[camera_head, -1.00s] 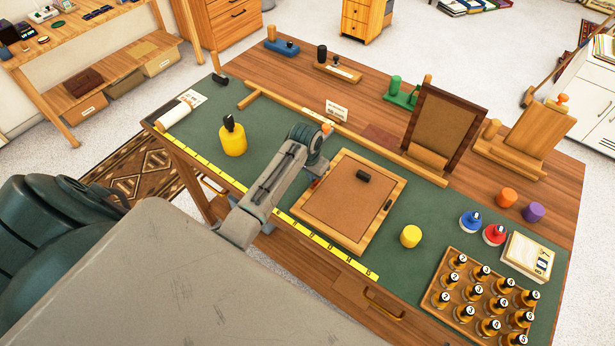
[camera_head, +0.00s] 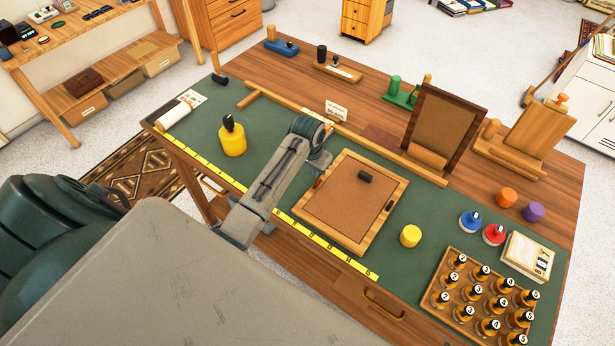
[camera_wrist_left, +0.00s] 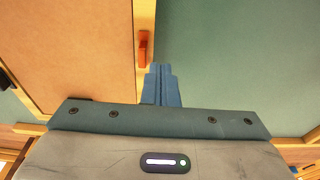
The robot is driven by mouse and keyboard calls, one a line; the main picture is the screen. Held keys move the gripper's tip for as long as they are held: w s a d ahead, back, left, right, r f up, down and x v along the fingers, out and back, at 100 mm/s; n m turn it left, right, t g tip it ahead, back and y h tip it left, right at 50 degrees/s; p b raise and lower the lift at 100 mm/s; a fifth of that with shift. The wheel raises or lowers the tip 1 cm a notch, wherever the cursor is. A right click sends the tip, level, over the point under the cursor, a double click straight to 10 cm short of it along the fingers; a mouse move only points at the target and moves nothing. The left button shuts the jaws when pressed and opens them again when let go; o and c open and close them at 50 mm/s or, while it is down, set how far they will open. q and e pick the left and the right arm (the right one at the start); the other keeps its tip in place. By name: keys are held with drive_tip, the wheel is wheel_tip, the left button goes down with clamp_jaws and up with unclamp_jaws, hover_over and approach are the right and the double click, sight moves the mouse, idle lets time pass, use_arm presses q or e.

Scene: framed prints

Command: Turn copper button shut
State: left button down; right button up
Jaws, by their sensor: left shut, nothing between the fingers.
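A wooden frame (camera_head: 396,195) lies face down on the green mat, with a brown back panel (camera_head: 340,205) in it. The copper button (camera_head: 317,183) is a small orange-brown bar on the frame's left rail. In the left wrist view the copper button (camera_wrist_left: 143,50) lies lengthwise along the rail, near the panel's edge. My left gripper (camera_head: 320,164) is over that side of the frame. In the left wrist view its blue fingers (camera_wrist_left: 160,72) are shut and empty, just beside the button's near end; contact cannot be told.
A black button (camera_head: 389,205) is on the frame's right rail, and a dark piece (camera_head: 363,175) is on the panel. A yellow cylinder (camera_head: 410,236) stands to the right and a yellow weight (camera_head: 232,139) to the left. A yellow ruler (camera_head: 320,245) runs along the front edge.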

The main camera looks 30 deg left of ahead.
use_arm(q)
drive_tip(key=shift+r, duration=2.3)
drive_tip(key=shift+f, duration=0.1)
